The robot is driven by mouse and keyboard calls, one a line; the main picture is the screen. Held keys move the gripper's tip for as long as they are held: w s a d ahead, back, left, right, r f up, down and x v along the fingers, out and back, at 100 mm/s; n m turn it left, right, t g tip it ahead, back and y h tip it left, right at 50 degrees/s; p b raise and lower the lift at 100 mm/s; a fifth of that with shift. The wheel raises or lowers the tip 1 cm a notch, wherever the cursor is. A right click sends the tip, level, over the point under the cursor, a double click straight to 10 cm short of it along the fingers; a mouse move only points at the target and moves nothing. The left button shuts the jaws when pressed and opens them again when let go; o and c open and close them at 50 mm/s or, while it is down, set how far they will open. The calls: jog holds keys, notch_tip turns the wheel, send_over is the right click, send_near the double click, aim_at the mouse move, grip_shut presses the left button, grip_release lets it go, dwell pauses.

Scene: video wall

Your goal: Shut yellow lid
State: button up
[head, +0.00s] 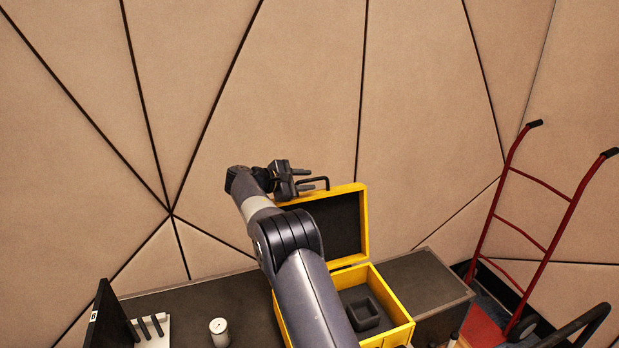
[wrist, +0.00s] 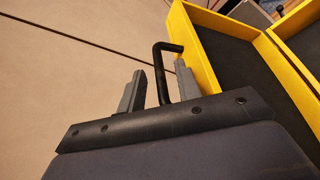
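The yellow lid (head: 363,222) stands raised at the back of the yellow box (head: 398,334), with its dark inner side facing forward. In the wrist view the lid (wrist: 190,60) is at the upper right. A bent black handle (wrist: 160,72) sticks out from its edge; it also shows in the head view (head: 326,183). My gripper (head: 308,179) is at the top left of the lid, beside the handle. In the wrist view my gripper (wrist: 159,80) is open, its two grey fingers apart with the handle between them. I cannot tell whether either finger touches it. My arm hides part of the box.
A dark square holder (head: 365,315) sits inside the box. The dark worktop (head: 245,295) carries a small white cylinder (head: 219,331) and a white rack (head: 152,331) at the left. A red hand truck (head: 545,250) stands at the right. The panelled wall is close behind.

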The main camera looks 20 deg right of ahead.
jog(key=shift+x, duration=0.95)
grip_shut()
